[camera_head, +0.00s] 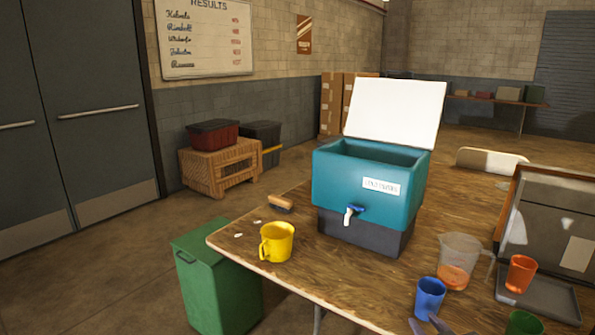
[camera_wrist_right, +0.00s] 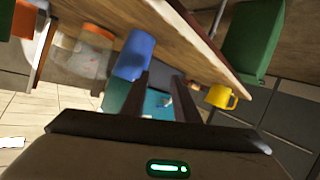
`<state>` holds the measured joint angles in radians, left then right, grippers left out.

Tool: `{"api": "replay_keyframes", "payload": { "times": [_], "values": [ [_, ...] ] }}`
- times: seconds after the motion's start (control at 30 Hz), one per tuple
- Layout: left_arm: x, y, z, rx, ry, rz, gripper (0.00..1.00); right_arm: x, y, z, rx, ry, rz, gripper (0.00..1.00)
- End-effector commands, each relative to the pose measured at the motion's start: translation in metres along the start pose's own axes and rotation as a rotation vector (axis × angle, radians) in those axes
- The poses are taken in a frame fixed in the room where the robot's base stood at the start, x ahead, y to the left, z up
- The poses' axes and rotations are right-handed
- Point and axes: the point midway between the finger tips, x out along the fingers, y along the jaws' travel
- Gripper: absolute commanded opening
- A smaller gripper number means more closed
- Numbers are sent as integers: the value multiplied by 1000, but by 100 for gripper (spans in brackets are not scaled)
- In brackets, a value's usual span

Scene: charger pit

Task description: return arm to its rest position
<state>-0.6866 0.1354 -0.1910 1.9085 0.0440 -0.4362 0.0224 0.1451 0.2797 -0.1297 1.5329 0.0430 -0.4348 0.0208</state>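My right gripper (camera_head: 427,323) shows only by its fingertips at the bottom edge of the head view, just in front of a blue cup (camera_head: 430,298). In the right wrist view its two dark fingers (camera_wrist_right: 163,95) stand apart with nothing held between them. The blue cup (camera_wrist_right: 135,52) stands near one finger there, and I cannot tell whether they touch. My left gripper is not in the head view. Most of my right arm is out of the picture.
The wooden table (camera_head: 300,265) bears a teal cooler (camera_head: 365,190) with its lid up, a yellow mug (camera_head: 277,242), a pitcher (camera_head: 458,262), an orange cup (camera_head: 520,274) and a green cup (camera_head: 524,322). A green bin (camera_head: 217,285) stands beside the table's left edge.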

Motion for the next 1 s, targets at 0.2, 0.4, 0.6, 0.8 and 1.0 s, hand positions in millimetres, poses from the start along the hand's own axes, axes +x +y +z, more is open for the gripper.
{"api": "replay_keyframes", "payload": {
  "times": [0.2, 0.4, 0.6, 0.8, 1.0],
  "values": [
    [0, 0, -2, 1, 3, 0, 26, -85, -92, 124, 58, -171, -129, 28],
    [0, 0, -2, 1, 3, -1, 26, -182, -156, 201, 133, -318, -217, 28],
    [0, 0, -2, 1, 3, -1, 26, -247, -186, 233, 186, -408, -257, 28],
    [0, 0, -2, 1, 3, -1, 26, -260, -192, 237, 197, -425, -264, 28],
    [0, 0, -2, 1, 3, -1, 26, -259, -191, 238, 196, -425, -264, 28]
  ]
}}
